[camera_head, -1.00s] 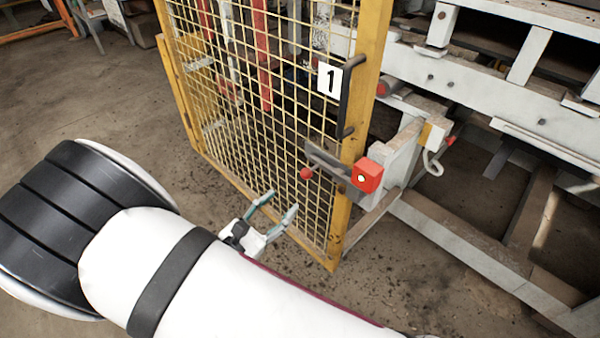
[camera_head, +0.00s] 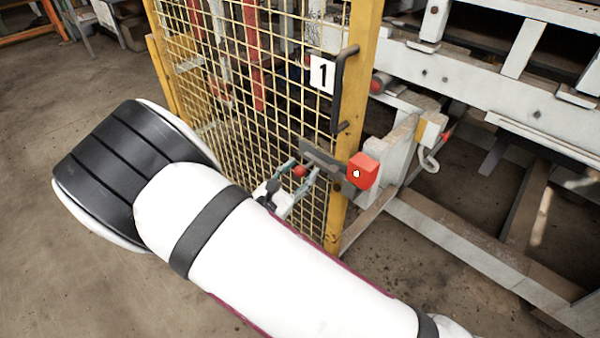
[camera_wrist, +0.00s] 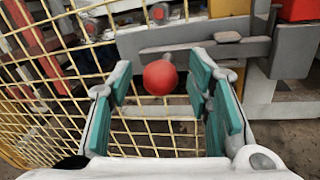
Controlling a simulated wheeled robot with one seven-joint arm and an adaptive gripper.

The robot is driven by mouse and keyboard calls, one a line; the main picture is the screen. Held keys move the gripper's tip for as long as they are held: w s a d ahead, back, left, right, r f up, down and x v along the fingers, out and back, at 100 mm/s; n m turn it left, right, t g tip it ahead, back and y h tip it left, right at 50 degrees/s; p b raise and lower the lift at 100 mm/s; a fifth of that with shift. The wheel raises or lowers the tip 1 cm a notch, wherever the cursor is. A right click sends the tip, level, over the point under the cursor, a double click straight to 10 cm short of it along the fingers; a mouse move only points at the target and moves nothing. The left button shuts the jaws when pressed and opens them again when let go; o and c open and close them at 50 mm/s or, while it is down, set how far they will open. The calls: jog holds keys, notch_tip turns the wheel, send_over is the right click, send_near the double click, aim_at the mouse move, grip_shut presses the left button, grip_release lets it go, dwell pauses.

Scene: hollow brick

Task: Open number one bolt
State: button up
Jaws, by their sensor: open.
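The number one bolt is a grey sliding bar (camera_head: 322,160) on the yellow mesh gate (camera_head: 235,85), below the number 1 sign (camera_head: 322,73). Its red ball knob (camera_head: 299,171) is at the left, and a red block (camera_head: 362,170) is at the right end. My gripper (camera_head: 300,178) is open around the knob's area. In the wrist view the red knob (camera_wrist: 160,77) sits between the two teal-padded fingers (camera_wrist: 165,90), nearer the left one, with gaps on both sides. The grey bar (camera_wrist: 195,40) runs behind and above the fingertips.
A black handle (camera_head: 343,90) stands upright on the gate's yellow post (camera_head: 362,45), above the bolt. White machine framing (camera_head: 480,80) fills the right side. Open concrete floor (camera_head: 60,240) lies to the left.

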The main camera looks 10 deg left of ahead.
jog(key=shift+w+d, duration=0.15)
jog(key=shift+w, duration=0.1)
grip_shut()
jog(key=w+a+b, duration=0.1)
jog(key=w+a, duration=0.1)
jog(key=a, duration=0.1)
jog(key=shift+w, duration=0.2)
grip_release()
jog(key=shift+s+a, duration=0.1)
jog(key=v, duration=1.1)
jog(key=shift+s, duration=0.35)
